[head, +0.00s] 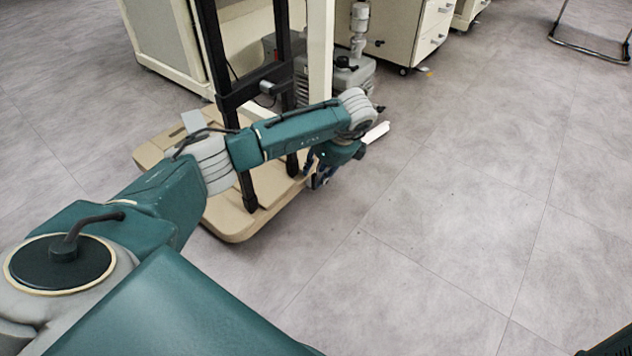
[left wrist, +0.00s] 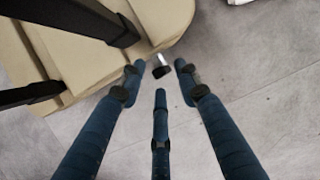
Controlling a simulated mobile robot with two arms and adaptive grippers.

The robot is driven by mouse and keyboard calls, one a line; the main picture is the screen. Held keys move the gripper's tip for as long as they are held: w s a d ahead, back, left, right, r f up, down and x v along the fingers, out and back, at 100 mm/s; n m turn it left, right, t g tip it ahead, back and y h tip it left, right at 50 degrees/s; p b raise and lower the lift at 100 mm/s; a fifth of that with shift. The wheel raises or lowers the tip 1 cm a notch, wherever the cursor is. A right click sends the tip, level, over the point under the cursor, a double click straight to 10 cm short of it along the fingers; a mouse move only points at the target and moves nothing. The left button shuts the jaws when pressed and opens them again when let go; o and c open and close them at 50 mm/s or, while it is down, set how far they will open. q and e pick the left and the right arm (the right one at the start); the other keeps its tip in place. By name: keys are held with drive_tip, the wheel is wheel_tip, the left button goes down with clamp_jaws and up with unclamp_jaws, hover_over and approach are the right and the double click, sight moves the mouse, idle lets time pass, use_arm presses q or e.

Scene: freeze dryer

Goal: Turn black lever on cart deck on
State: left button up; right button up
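The beige cart deck (head: 236,222) with black uprights stands on the floor at centre left, partly behind my left arm. In the left wrist view, a small lever (left wrist: 162,71) with a black end and a silvery stem sticks out at the edge of the deck (left wrist: 75,55). My left gripper (head: 319,172) is by the deck's right edge. In the left wrist view its three blue fingers are spread around the lever, with gaps visible, so it is open. The lever cannot be made out in the head view. My right gripper is not seen.
A grey pump-like unit (head: 345,78) with a black knob stands behind my left forearm. White drawer cabinets (head: 415,35) are at the back. A metal frame leg (head: 590,50) is at the far right. The tiled floor right of the deck is clear.

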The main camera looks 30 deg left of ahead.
use_arm(q)
drive_tip(key=shift+b+x, duration=0.3)
drive_tip(key=shift+x, duration=0.6)
drive_tip(key=shift+c, duration=0.5)
clamp_jaws()
drive_tip(key=shift+w+r+p, duration=0.2)
drive_tip(key=shift+r+p, duration=0.1)
drive_tip(key=shift+p, duration=0.2)
drive_tip(key=shift+w+f, duration=0.1)
drive_tip(key=shift+f, duration=0.05)
